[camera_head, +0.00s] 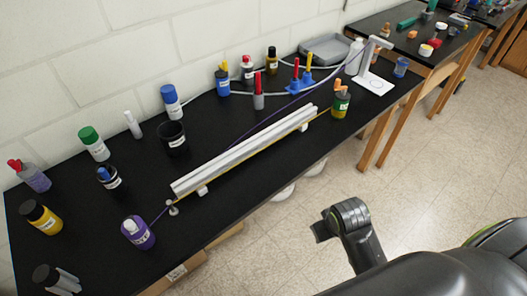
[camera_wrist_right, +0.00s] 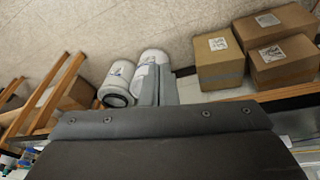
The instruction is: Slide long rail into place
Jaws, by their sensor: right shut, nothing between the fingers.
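A long silver-grey rail (camera_head: 245,150) lies diagonally on the black table, its near end at lower left and its far end toward the upper right. It looks like parallel lengths side by side; I cannot tell whether these are separate pieces. Small white supports (camera_head: 203,189) show under it near both ends. A thin yellow line runs along its front side. My right gripper (camera_wrist_right: 157,86) is shut and empty in the right wrist view, its grey fingers together over the floor area, away from the rail. My left gripper is not in view.
The black table (camera_head: 100,225) holds several bottles, a black cup (camera_head: 173,138), a blue rack (camera_head: 300,84), a grey tray (camera_head: 328,48) and a white lamp (camera_head: 369,60). A purple bottle (camera_head: 138,232) stands near the rail's near end. Cardboard boxes (camera_wrist_right: 218,60) and white canisters (camera_wrist_right: 117,82) are below.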

